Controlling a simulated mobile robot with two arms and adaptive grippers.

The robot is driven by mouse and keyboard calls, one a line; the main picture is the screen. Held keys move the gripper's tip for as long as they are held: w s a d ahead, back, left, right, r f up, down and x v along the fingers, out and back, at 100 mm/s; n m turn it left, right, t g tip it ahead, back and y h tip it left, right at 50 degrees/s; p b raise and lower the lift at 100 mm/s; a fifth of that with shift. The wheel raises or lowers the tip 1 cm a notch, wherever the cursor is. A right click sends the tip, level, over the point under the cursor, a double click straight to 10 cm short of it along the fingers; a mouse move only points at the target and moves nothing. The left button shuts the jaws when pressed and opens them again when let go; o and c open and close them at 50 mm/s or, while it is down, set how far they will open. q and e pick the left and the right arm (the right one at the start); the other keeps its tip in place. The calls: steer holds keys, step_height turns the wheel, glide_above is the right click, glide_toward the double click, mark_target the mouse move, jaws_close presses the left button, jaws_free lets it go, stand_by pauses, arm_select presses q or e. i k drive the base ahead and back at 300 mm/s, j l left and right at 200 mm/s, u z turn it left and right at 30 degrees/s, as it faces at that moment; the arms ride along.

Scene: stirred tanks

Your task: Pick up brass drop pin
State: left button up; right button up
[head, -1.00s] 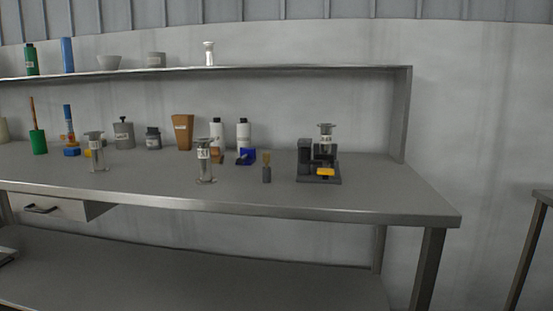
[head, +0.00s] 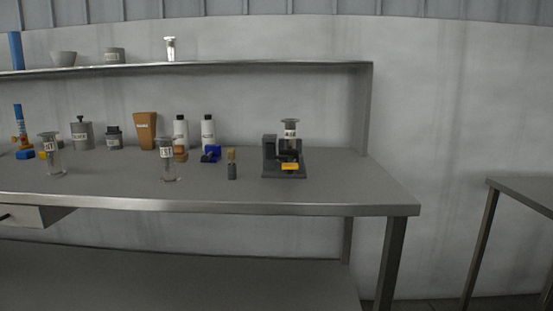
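A small upright piece with a brass-tan top and a dark grey lower part (head: 232,165) stands near the front of the workbench (head: 300,195). It may be the brass drop pin, but it is too small to tell. It stands left of a dark stirrer-like device (head: 270,160) that carries a labelled clear vessel (head: 290,134) and has a yellow block (head: 290,167) at its front. Neither of my grippers is in view.
Labelled clear vessels (head: 167,160) (head: 50,158), a blue clamp-like item (head: 211,154), white bottles (head: 207,132) and a brown container (head: 145,130) share the bench. A shelf (head: 220,66) runs above. The bench's right end is clear. Another table (head: 525,190) stands at right.

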mark_target(230, 153)
steer(key=i+j+z, duration=0.2)
steer(key=j+z, duration=0.2)
steer(key=j, duration=0.2)
steer(key=i+j+z, duration=0.15)
steer(key=j+z, duration=0.2)
steer(key=j, duration=0.3)
steer(key=j+z, duration=0.4)
steer(key=j, duration=0.25)
